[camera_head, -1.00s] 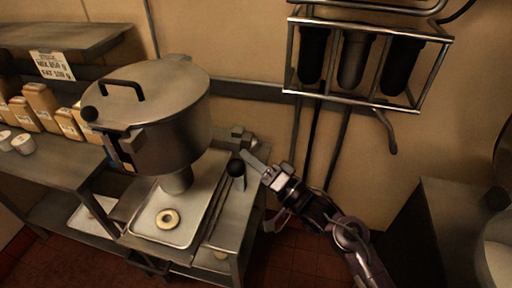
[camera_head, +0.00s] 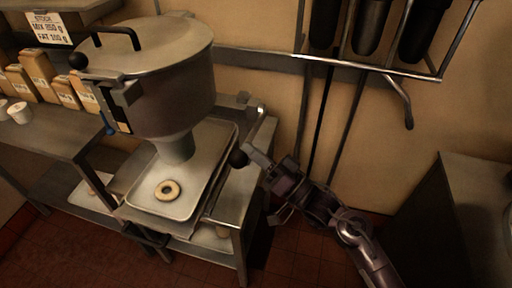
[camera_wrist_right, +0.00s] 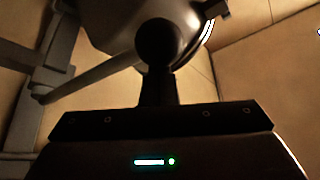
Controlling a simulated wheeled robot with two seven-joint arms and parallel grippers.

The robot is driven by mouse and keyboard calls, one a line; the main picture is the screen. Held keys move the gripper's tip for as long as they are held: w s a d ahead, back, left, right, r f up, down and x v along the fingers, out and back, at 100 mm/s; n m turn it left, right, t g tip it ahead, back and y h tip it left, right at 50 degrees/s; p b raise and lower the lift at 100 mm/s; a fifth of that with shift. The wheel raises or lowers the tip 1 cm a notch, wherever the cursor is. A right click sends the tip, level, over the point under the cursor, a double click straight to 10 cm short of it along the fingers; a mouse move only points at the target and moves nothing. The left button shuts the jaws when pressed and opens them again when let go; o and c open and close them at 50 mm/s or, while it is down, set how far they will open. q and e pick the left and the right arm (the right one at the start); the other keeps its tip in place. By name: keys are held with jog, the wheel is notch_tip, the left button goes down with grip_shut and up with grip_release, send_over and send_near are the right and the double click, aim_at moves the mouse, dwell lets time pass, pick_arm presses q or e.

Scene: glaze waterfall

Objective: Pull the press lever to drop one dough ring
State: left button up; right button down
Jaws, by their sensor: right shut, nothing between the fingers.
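The press (camera_head: 165,95) is a metal hopper with a lid and a spout above a tray (camera_head: 185,208). One pale dough ring (camera_head: 168,190) lies on the tray below the spout. The lever's black ball knob (camera_head: 238,158) is at the right of the press, its metal arm running up and back. My right gripper (camera_head: 250,154) is shut and empty, its tip right at the knob; I cannot tell if they touch. In the right wrist view a dark ball, seemingly the knob (camera_wrist_right: 165,42), shows just beyond the dark fingers (camera_wrist_right: 158,88). My left gripper is not in view.
Packages (camera_head: 42,75) and white cups (camera_head: 20,112) stand on the counter at left, under a shelf with a paper sign (camera_head: 50,28). A wall rack (camera_head: 365,62) with dark cylinders hangs at upper right. A dark cabinet (camera_head: 465,200) stands at right. Tiled floor is open between.

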notch_tip(320, 180, down, 9)
jog(key=n+g+y+b, duration=0.2)
jog(key=n+b, duration=0.4)
jog(key=b, duration=0.3)
jog(key=shift+s+a+n+g+y, duration=0.2)
jog(key=shift+s+n+g+y, duration=0.2)
jog(key=shift+g, duration=0.1)
jog(key=shift+s+f, duration=0.1)
jog(key=shift+f, duration=0.2)
notch_tip(320, 180, up, 21)
jog(key=shift+d+r, duration=0.15)
dwell(1.1)
